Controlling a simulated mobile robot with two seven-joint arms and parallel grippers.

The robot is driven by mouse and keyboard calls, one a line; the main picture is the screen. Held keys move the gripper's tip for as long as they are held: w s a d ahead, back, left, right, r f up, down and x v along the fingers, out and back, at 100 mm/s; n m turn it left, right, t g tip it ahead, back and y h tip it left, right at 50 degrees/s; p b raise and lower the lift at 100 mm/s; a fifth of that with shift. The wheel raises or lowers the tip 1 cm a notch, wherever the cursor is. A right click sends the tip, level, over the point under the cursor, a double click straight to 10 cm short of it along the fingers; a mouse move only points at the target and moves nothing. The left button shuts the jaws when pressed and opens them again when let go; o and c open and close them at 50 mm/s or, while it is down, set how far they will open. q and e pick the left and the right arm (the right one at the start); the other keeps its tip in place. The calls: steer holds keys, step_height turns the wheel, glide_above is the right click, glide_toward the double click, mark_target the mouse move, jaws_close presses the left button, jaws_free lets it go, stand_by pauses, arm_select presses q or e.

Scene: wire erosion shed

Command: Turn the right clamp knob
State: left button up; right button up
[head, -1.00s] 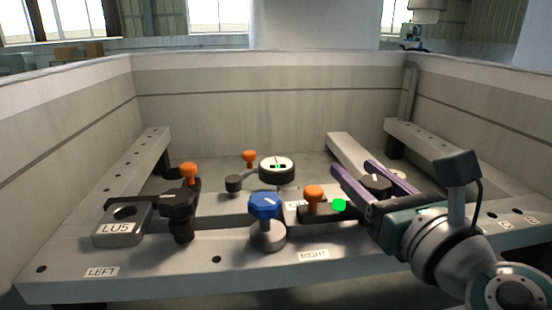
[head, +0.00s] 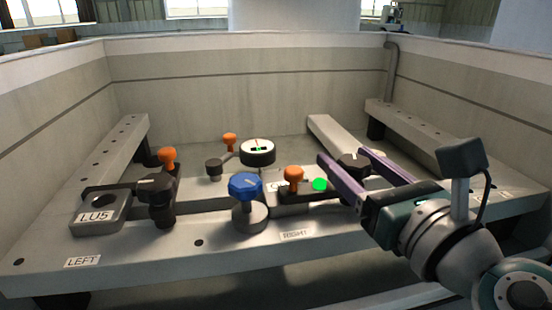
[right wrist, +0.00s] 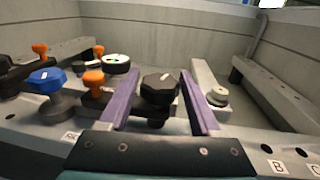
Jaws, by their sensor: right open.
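The right clamp knob is black with a white mark. It shows in the head view (head: 352,165) on the right part of the work frame, and larger in the right wrist view (right wrist: 160,90). My right gripper (head: 343,155) is open, with one purple finger on each side of this knob; in the wrist view its fingers (right wrist: 158,76) flank the knob, and I cannot tell whether either touches it. The knob's lower part is partly hidden in the head view. My left gripper is not in view.
Left of the knob stand an orange knob (head: 293,175), a bright green spot (head: 319,184), a blue knob (head: 245,186) and a round dial gauge (head: 257,151). Another black knob (head: 155,186) is beside the LU5 block (head: 97,217). Tank walls (head: 250,95) enclose the frame.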

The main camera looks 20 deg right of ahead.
mark_target(364, 173)
steer(key=s, duration=0.4)
steer(key=s+b, duration=0.1)
steer(key=s, duration=0.1)
steer(key=shift+a+f, duration=0.15)
steer(key=shift+a, duration=0.2)
steer(key=shift+s, duration=0.6)
steer(key=shift+r, duration=0.2)
